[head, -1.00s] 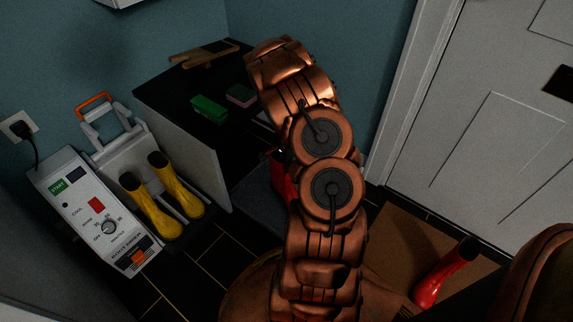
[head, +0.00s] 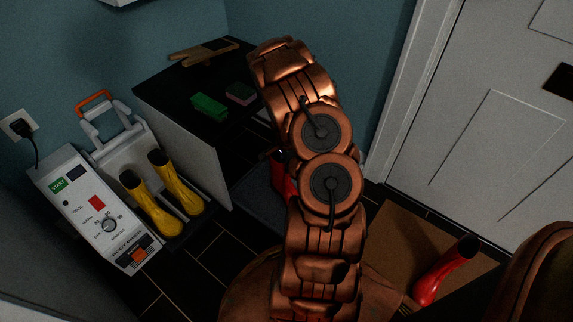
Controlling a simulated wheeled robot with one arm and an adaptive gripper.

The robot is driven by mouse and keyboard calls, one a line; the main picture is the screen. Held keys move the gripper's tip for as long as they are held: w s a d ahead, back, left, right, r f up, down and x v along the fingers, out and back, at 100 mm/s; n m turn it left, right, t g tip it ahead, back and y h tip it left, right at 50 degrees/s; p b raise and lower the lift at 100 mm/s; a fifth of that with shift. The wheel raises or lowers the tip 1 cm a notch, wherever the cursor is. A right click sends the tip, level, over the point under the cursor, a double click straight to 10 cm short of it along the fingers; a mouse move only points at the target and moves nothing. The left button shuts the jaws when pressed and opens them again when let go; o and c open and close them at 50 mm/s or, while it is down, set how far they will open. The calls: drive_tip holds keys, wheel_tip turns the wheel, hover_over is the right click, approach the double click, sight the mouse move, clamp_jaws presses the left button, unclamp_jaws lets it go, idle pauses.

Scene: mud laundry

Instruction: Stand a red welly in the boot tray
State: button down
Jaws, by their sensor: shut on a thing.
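A red welly (head: 281,180) shows as a narrow strip left of my arm, mostly hidden behind it. It looks upright, over or on a dark grey flat surface (head: 262,207) that looks like the boot tray. Whether its sole touches the surface is hidden. A small dark part of my gripper (head: 279,154) shows at the welly's top, shut on it; the fingers are largely hidden by my arm. A second red welly (head: 443,272) leans or lies tilted on the brown doormat (head: 396,232) at the right.
A black-topped bench (head: 168,97) holds a green block (head: 209,105), a pink-and-green sponge (head: 240,93) and a wooden brush (head: 203,53). Yellow wellies (head: 165,190) stand by a white control unit (head: 95,210) at left. A white door (head: 480,130) closes the right side.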

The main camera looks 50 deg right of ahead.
drive_tip(key=shift+f, duration=0.1)
idle(0.3)
drive_tip(key=c, duration=0.7)
unclamp_jaws()
drive_tip(key=shift+o, duration=0.2)
drive_tip(key=shift+r+p, duration=1.55)
drive_tip(key=shift+r, duration=2.45)
wheel_tip(320, 180, up, 8)
drive_tip(key=p, duration=0.3)
drive_tip(key=shift+p, duration=0.35)
drive_tip(key=shift+r, duration=0.1)
